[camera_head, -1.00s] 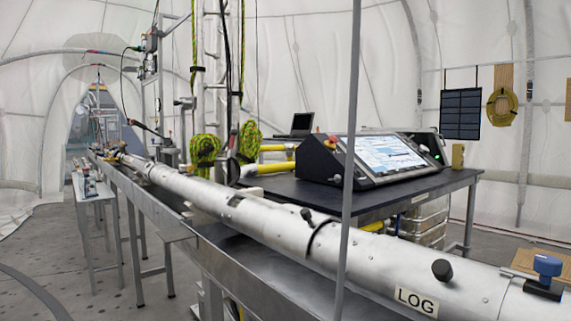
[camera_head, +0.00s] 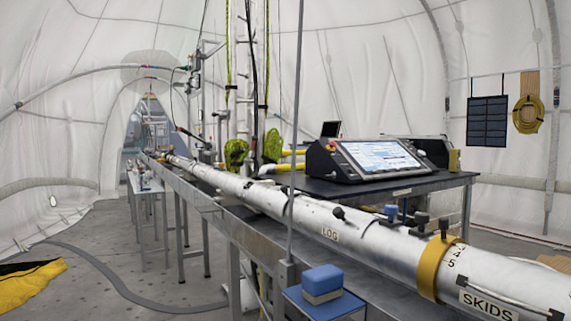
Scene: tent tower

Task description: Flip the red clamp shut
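I cannot make out a red clamp in the head view. A long white tube (camera_head: 385,236) runs from the far left to the near right, with labels LOG (camera_head: 330,233) and SKIDS (camera_head: 488,304). A yellow band (camera_head: 430,270) wraps around the tube near its close end, with a black knob (camera_head: 444,226) on top. Other dark knobs and a blue knob (camera_head: 391,211) show around the tube's near half. My gripper is not in view.
A metal bench (camera_head: 262,236) carries the tube. A blue block (camera_head: 322,279) sits on a small stand in front, beside a thin upright pole (camera_head: 296,130). A screen console (camera_head: 365,160) stands on a dark table behind. Open floor (camera_head: 140,265) lies at left, with yellow cloth (camera_head: 30,284).

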